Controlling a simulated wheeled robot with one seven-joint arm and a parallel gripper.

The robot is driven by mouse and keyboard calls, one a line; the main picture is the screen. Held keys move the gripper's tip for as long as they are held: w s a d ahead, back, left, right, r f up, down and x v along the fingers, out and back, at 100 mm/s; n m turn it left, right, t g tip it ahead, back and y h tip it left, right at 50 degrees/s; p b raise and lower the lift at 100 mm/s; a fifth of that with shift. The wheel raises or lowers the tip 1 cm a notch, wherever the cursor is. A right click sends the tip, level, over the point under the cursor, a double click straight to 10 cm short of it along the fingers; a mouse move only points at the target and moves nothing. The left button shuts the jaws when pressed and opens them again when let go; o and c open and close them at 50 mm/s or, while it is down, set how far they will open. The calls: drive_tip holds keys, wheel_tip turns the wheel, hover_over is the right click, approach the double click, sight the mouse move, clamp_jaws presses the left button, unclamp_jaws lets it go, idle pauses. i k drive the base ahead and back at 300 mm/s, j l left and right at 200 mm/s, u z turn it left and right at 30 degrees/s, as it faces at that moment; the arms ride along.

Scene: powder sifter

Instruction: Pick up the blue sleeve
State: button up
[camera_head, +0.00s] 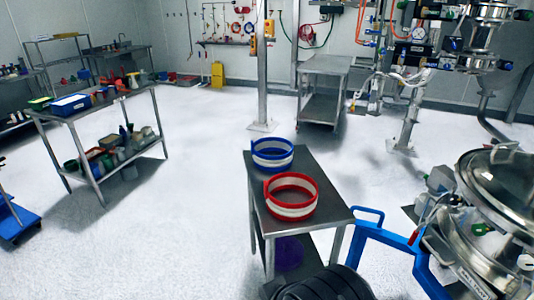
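The blue sleeve (272,154) is a ring with blue top and bottom bands and a pale middle. It sits upright near the far left end of a small steel table (325,192). A red and white sleeve (291,197) of the same kind stands in front of it, nearer to me, and appears to cover a little of the view toward its lower front. My gripper is not visible in the head view. A dark ribbed part (322,284) shows at the bottom edge, and I cannot tell what it is.
A blue frame (388,243) and the steel sifter vessel (500,195) stand close on the right. A purple round item (289,253) is on the table's lower shelf. A post (262,75) rises behind the table. The floor (190,220) to the left is clear.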

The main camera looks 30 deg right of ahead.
sight(267, 162)
drive_tip(key=i+j+z, duration=0.3)
drive_tip(key=i+j, duration=0.2)
drive_tip(key=j, duration=0.2)
drive_tip(key=i+j+z, duration=0.25)
drive_tip(key=i+j, duration=0.2)
drive_tip(key=j, duration=0.3)
drive_tip(key=i+j+z, duration=0.15)
drive_tip(key=j, duration=0.3)
drive_tip(key=i+j+z, duration=0.3)
drive_tip(key=i, duration=0.25)
drive_tip(key=i+j+z, duration=0.3)
drive_tip(key=i+z, duration=0.4)
drive_tip(key=i, duration=0.65)
drive_tip(key=i+l, duration=0.2)
drive_tip(key=l, duration=0.15)
drive_tip(key=i+l, duration=0.2)
drive_tip(key=l, duration=0.15)
drive_tip(key=z, duration=0.05)
